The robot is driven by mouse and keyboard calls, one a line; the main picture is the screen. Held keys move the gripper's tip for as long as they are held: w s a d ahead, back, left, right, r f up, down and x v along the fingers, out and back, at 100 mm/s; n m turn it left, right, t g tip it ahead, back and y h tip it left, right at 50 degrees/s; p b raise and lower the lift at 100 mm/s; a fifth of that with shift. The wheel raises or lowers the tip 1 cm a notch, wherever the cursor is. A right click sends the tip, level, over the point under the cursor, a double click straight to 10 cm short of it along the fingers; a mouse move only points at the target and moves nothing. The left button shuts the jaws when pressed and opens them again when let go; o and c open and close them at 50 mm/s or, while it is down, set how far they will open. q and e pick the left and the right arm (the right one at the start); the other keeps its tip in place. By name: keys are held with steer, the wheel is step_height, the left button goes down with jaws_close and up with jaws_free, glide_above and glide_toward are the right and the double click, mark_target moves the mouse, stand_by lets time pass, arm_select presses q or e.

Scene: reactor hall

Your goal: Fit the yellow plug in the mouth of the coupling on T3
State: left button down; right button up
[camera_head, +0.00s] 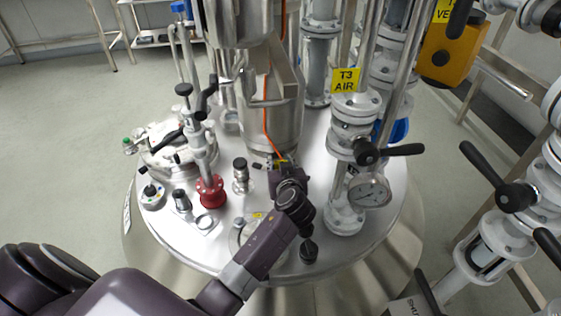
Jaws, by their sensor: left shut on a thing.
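My left arm reaches in from the lower left over the vessel lid. Its gripper (282,170) is shut, near the foot of the steel cylinder in the middle of the lid. A small yellow piece, apparently the yellow plug (281,161), shows at the fingertips; the gripper hides most of it. The yellow label T3 AIR (345,80) is on the pipe stack to the right of the gripper. I cannot make out the coupling or its mouth clearly. My right gripper is not in view.
An orange line (267,112) runs down the steel cylinder (284,115) to near the gripper. A black-handled valve (388,152) and a gauge (369,191) stand to the right. A red flanged fitting (210,191) and small lid fittings stand left.

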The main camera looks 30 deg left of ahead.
arm_select(q)
steer(key=shift+f, duration=0.1)
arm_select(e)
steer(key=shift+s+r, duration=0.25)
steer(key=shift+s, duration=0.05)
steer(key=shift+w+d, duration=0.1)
arm_select(q)
steer(key=c, duration=1.4)
jaws_free()
steer(key=shift+o, duration=0.2)
